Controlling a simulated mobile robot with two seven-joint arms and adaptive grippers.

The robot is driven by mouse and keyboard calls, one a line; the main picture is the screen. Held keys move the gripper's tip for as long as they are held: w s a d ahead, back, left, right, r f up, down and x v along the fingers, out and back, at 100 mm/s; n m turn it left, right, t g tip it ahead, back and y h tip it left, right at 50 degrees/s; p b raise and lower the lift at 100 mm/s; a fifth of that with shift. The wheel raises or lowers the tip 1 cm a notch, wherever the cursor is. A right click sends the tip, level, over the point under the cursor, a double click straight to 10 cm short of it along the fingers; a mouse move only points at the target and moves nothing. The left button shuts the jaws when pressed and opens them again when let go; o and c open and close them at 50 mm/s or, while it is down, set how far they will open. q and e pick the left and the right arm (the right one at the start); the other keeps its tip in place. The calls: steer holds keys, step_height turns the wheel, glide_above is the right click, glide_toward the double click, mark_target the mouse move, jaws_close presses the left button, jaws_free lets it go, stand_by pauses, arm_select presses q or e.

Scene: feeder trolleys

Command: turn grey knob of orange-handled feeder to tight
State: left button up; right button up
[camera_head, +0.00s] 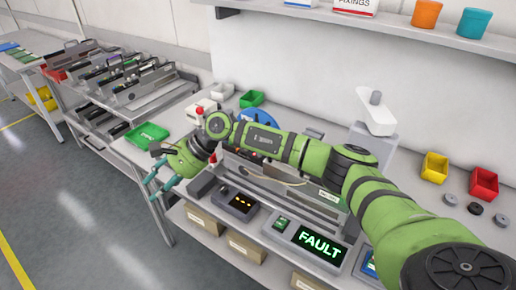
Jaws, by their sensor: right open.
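My right arm reaches in from the right across the workbench. My right gripper (158,178) hangs past the bench's left front edge, over the aisle, with its teal fingers apart and nothing between them. Several feeders (128,74) stand in rows on the trolley (148,102) at the upper left, well beyond the gripper. At this size I cannot tell which feeder has an orange handle, and no grey knob can be made out. My left gripper is not in view.
A green tray (146,135) lies on the bench's left end. A lit FAULT display (320,244) and a control box (238,203) sit along its front. Red (484,183) and yellow (435,168) bins stand at right. The floor aisle (75,215) at left is clear.

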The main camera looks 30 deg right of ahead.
steer(key=d+r+n+h, duration=0.1)
steer(key=d+r+h, duration=0.1)
steer(key=d, duration=0.7)
steer(key=d+r+n+g+h, duration=0.1)
steer(key=d+h, duration=0.4)
steer(key=d, duration=0.5)
steer(key=d+r+n+g+h, duration=0.1)
steer(key=d+r+n+h, duration=0.1)
steer(key=d, duration=0.7)
steer(key=shift+s+d+r+h, duration=0.3)
steer(key=shift+s+d+h, duration=0.1)
steer(key=shift+h, duration=0.3)
step_height(320, 180, down, 6)
steer(key=p, duration=0.2)
steer(key=shift+w+r+p, duration=0.1)
steer(key=shift+r+p, duration=0.1)
steer(key=shift+p, duration=0.1)
steer(key=shift+a+f, duration=0.15)
steer(key=shift+f, duration=0.45)
steer(key=shift+c, duration=0.4)
jaws_close()
